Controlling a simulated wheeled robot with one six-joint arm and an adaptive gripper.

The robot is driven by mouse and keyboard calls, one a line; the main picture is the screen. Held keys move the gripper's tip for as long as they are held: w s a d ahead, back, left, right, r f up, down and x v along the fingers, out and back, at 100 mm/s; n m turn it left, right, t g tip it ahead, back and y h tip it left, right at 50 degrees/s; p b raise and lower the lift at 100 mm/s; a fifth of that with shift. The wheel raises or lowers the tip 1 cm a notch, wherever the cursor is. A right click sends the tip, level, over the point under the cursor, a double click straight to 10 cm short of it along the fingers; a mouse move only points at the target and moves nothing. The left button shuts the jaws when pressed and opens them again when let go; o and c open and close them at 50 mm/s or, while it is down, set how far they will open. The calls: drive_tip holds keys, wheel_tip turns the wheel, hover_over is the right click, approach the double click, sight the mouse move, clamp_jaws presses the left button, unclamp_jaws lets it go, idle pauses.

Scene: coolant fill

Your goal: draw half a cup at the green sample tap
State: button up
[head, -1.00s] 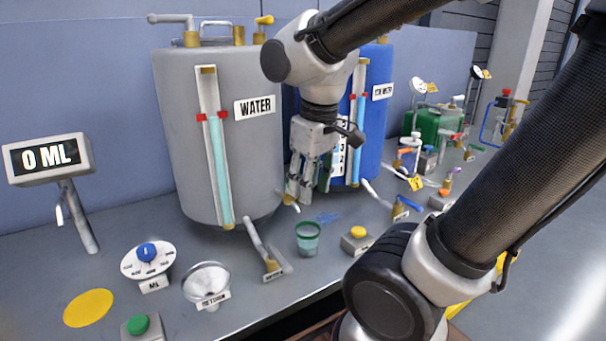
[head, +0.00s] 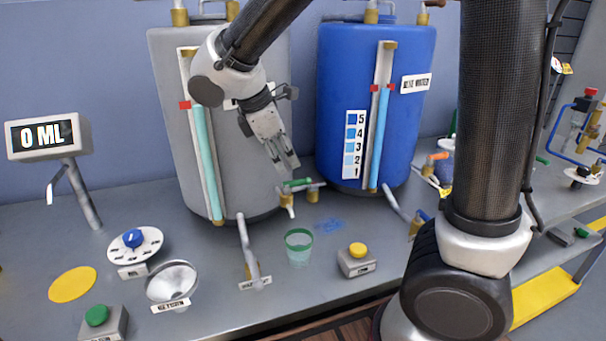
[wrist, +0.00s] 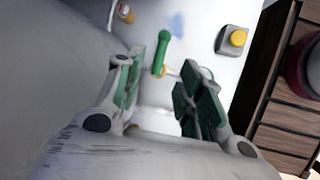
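The green sample tap (head: 297,183) has a green lever handle, brass fittings and a short white spout, and stands between the grey and blue tanks. The clear, green-rimmed cup (head: 299,247) stands upright on the bench, nearer than the spout in the head view. I cannot tell how much it holds. My gripper (head: 287,167) is tilted down just above the tap handle. In the wrist view, my gripper (wrist: 167,72) has its two green-padded fingers apart, with the green lever (wrist: 162,50) showing between and beyond them. No contact is clear.
The grey tank (head: 270,130) and blue tank (head: 335,80) stand close behind. A yellow button box (head: 357,261) is right of the cup.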

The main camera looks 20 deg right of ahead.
sight(296, 180)
drive_tip(key=x, duration=0.8)
clamp_jaws()
